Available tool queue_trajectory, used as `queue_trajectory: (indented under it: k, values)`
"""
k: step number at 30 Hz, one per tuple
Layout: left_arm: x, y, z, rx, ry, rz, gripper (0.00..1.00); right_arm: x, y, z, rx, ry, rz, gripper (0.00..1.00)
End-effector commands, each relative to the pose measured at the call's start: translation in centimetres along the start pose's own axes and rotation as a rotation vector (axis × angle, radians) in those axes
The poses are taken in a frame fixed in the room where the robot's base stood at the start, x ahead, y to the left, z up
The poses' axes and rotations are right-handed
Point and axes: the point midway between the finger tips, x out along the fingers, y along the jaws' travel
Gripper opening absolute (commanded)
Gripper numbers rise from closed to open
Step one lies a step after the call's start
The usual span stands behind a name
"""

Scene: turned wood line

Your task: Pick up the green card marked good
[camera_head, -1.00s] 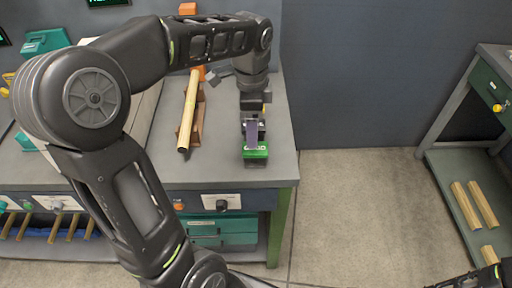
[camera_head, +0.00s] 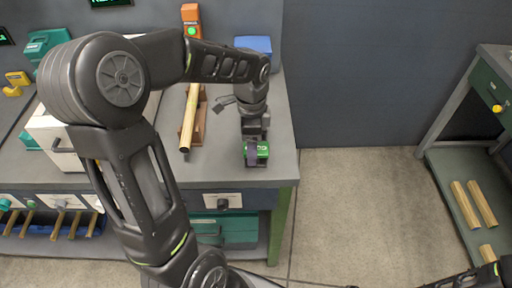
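The green card (camera_head: 263,150) stands near the front right of the grey workbench, in a dark holder. Only part of its white lettering shows, because my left gripper's finger covers the middle. My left gripper (camera_head: 252,153) points down at the card from above, with a finger in front of its face. I cannot tell whether the fingers are closed on it. My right arm shows only at the bottom right corner, and its gripper is not clearly visible.
A wooden spindle (camera_head: 189,120) lies on a brown cradle left of the card. A blue box (camera_head: 254,45) and an orange device with a green light (camera_head: 191,23) stand behind. A green shelf with wooden blanks (camera_head: 467,205) is at right. Floor between is clear.

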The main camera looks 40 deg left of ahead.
Motion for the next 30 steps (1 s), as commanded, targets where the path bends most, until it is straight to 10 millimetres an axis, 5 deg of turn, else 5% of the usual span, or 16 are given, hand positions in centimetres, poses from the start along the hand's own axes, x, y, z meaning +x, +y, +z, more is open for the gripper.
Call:
queue_trajectory:
  k: [16, 30]
  values:
    - [-0.04, -0.01, 0.0, 0.0, 0.0, 0.0, 0.71, 0.03, 0.0, 0.01, 0.0, 0.0, 0.0, 0.52]
    - [-0.04, -0.01, 0.0, 0.0, 0.0, 0.0, 0.32, 0.02, 0.0, 0.0, 0.0, 0.0, 0.0, 0.52]
